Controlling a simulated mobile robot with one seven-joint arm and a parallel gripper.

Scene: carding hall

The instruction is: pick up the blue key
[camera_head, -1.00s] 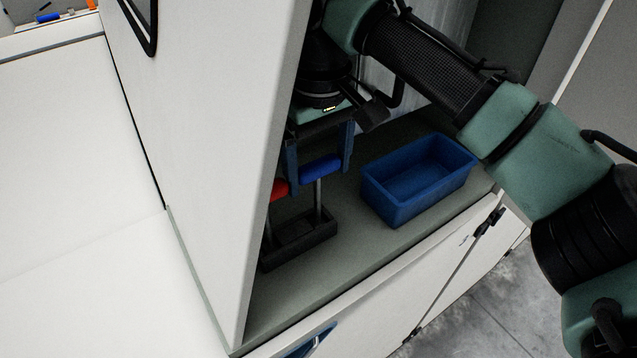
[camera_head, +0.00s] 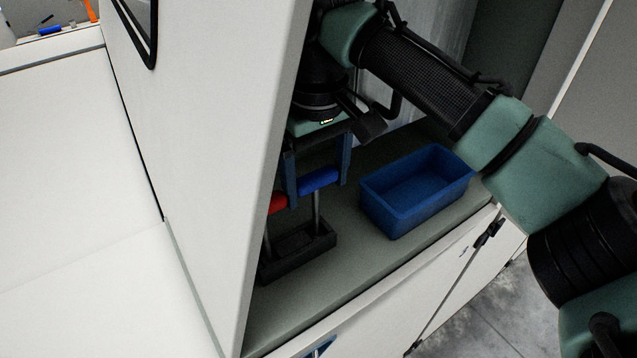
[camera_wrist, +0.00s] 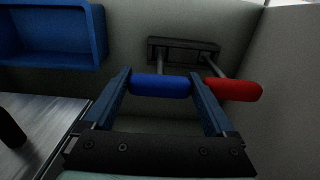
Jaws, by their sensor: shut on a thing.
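The blue key (camera_head: 318,181) has a blue bar handle across the top of a thin metal shaft. It stands upright, its shaft running down to a black rack (camera_head: 318,247) on the shelf. My gripper (camera_head: 317,190) points down over it, with a finger at each end of the handle, and is shut on it. In the wrist view the blue key (camera_wrist: 160,86) lies between the two fingers, and its shaft leads to the black rack (camera_wrist: 185,43). I cannot tell whether the shaft's lower end is raised in the rack.
A red key (camera_wrist: 233,90) stands close beside the blue one, partly hidden by the white panel (camera_head: 210,150) in the head view. A blue bin (camera_head: 400,213) sits to the right on the shelf. Cabinet walls enclose the space closely.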

